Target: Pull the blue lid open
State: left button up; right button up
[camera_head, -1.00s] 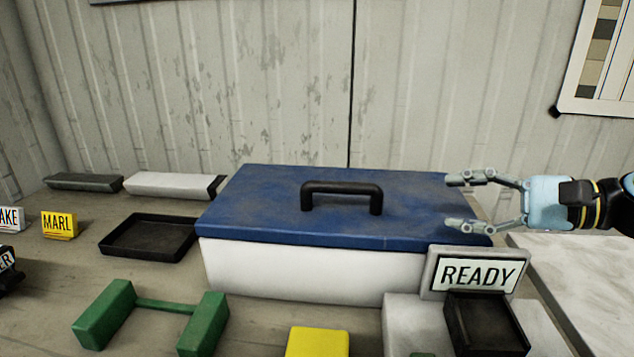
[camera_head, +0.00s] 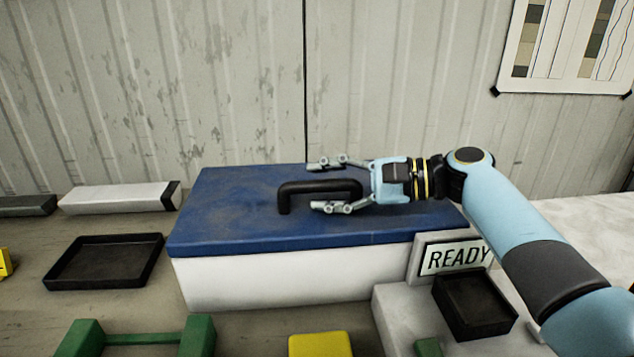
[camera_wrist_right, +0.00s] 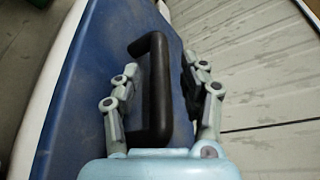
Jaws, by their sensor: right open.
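The blue lid (camera_head: 235,222) lies flat and closed on a white box (camera_head: 270,282). A black bar handle (camera_head: 300,187) stands on the lid. My right gripper (camera_head: 328,186) is open, with one finger on the far side and one on the near side of the handle's right part. In the right wrist view, the handle (camera_wrist_right: 155,88) lies between the two open fingers (camera_wrist_right: 157,88), apart from the left one; contact with the right one is unclear. The lid (camera_wrist_right: 85,95) also shows there. My left gripper is not in view.
A READY sign (camera_head: 455,257) and a small black tray (camera_head: 475,305) stand at the box's front right. Another black tray (camera_head: 105,262) lies left of the box. A green stand (camera_head: 140,338) and a yellow block (camera_head: 320,345) are in front. The wall rises close behind.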

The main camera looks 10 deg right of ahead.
jog(key=shift+w+a+f, duration=0.2)
jog(key=shift+a, duration=0.45)
grip_shut()
